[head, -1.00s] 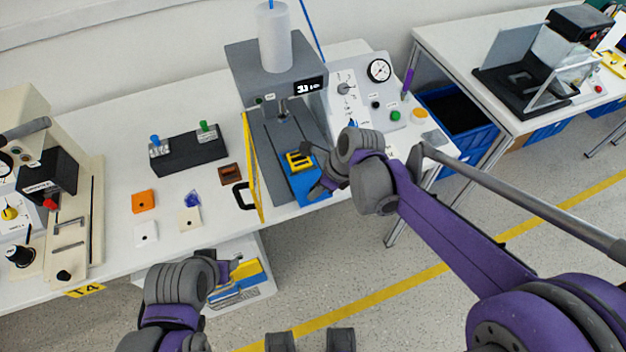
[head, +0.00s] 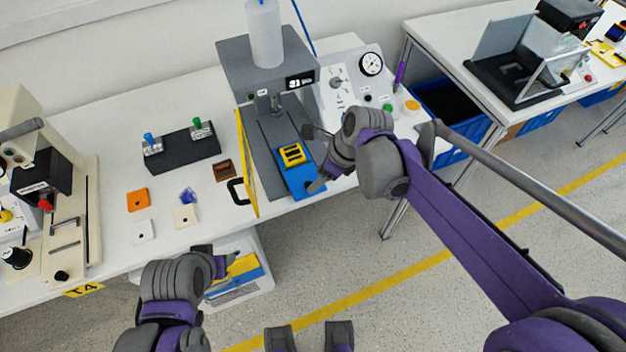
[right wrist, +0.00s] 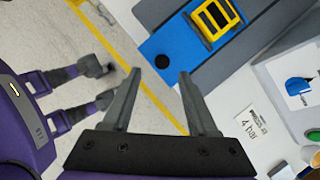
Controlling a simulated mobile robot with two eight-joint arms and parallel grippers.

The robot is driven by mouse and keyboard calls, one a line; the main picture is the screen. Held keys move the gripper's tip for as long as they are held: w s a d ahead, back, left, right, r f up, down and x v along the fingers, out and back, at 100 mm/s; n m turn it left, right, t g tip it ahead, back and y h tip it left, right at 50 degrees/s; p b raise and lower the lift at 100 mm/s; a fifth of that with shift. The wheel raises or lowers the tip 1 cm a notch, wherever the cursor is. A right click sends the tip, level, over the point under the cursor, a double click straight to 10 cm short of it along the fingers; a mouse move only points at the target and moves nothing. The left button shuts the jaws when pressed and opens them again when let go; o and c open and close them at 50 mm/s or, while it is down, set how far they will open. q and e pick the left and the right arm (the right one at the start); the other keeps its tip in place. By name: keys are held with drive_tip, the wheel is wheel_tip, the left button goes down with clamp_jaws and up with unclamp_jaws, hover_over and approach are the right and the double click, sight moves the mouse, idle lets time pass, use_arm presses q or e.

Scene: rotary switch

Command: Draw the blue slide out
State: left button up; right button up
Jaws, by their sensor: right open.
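The blue slide (head: 299,181) sits in the grey base of the press, at its front end near the table edge. A yellow block (head: 291,153) with dark slots sits on it. In the right wrist view the slide (right wrist: 180,70) carries a round black knob (right wrist: 163,62) near its front end. My right gripper (head: 318,160) is at the right of the slide's front. In the right wrist view the open fingers (right wrist: 160,74) are spread on either side of the knob's line; contact cannot be told. My left gripper (head: 222,263) is low at the left, mostly hidden behind its wrist.
The press (head: 268,62) has a yellow-edged guard (head: 246,165) at its left. A gauge panel (head: 350,85) stands at its right. A black block with two switches (head: 182,153) and several small plates lie to the left.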

drive_tip(key=v, duration=0.6)
idle(0.4)
drive_tip(key=s+d+f+n+t+h+p, duration=0.1)
drive_tip(key=s+d+n, duration=0.4)
drive_tip(key=n, duration=0.6)
drive_tip(key=s+d+f+n+t+h+p, duration=0.2)
drive_tip(key=s+d+n, duration=0.3)
drive_tip(key=s+n, duration=0.5)
drive_tip(key=shift+f+n+h, duration=0.45)
drive_tip(key=shift+n+h, duration=0.05)
drive_tip(key=shift+n, duration=0.7)
